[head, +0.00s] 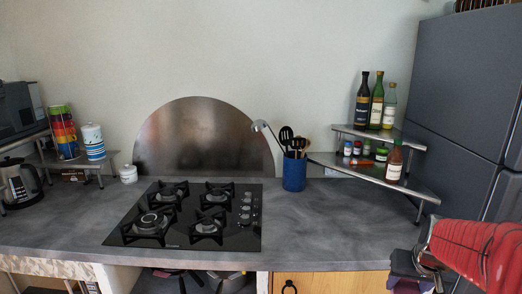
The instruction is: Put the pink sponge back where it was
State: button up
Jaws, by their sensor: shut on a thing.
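My gripper (405,268) is low at the right edge of the head view, in front of the counter's front right end. Its dark end sits just beyond the red arm link. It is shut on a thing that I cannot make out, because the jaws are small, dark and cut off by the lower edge. I cannot identify a pink sponge anywhere in this view. The grey stone counter (320,220) lies to the left of my gripper.
A black gas hob (190,215) is set in the counter. A metal corner shelf (350,163) holds bottles and jars, beside a tall grey fridge (460,90). A kettle (20,183) and cups stand left. The counter right of the hob is clear.

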jog(key=shift+w+d+r+m, duration=0.15)
jog(key=shift+w+d+m, duration=0.2)
jog(key=shift+w, duration=0.55)
jog(key=w+a+f+n, duration=0.1)
jog(key=w+a+f, duration=0.1)
jog(key=a, duration=0.5)
jog(key=w+a+f+n+y, duration=0.1)
jog(key=w+a+f+n, duration=0.1)
jog(key=a+f, duration=0.3)
jog(key=w+a+f+n, duration=0.1)
jog(key=w+a+f, duration=0.2)
jog(key=a, duration=0.6)
jog(key=shift+w+a+f+y, duration=0.15)
jog(key=shift+w+a+y, duration=0.05)
jog(key=shift+y, duration=0.1)
jog(key=d, duration=0.7)
